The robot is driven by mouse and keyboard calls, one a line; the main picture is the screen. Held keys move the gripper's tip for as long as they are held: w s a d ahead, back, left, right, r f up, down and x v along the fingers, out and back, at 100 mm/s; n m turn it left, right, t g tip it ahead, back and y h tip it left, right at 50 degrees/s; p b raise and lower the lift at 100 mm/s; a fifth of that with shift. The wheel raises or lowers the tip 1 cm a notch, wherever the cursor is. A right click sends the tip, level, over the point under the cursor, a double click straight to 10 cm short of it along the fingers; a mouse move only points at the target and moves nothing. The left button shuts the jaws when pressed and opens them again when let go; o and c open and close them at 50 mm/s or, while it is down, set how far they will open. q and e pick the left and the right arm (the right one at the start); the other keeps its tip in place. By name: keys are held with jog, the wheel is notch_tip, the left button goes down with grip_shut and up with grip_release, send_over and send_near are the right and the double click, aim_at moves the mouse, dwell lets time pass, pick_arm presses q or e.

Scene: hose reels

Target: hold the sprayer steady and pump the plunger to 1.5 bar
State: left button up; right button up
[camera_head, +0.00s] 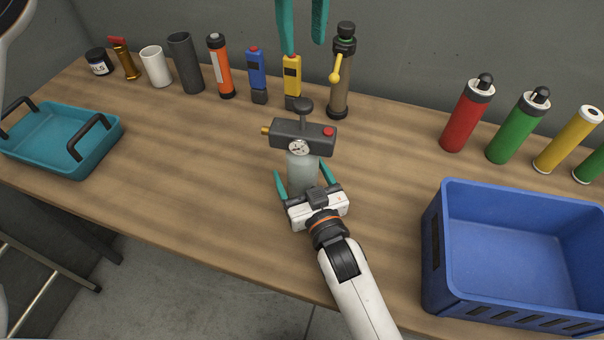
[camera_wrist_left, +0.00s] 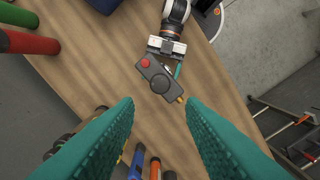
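The sprayer stands upright mid-table, with a translucent tank (camera_head: 303,170), a dark grey head (camera_head: 314,135) with a red button and brass nozzle, and a small round gauge (camera_head: 299,147), too small to read. Its black plunger knob (camera_head: 303,105) is raised on a rod. My right gripper (camera_head: 301,174) is low at the tank, fingers spread either side of it; a gap shows at the left finger. My left gripper (camera_head: 303,45) is open and empty, pointing down beyond the sprayer. In the left wrist view the sprayer head (camera_wrist_left: 159,78) lies ahead between its fingers (camera_wrist_left: 160,105).
Behind the sprayer stand an olive pump bottle (camera_head: 342,80), yellow (camera_head: 292,75) and blue (camera_head: 257,72) tools and an orange cylinder (camera_head: 220,65). A blue crate (camera_head: 432,255) is at right, a teal tray (camera_head: 85,165) at left. The table left of the sprayer is clear.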

jog(key=c, duration=1.3)
pick_arm(q)
grip_shut()
pick_arm(e)
jog(key=shift+c, duration=0.2)
dwell(0.8)
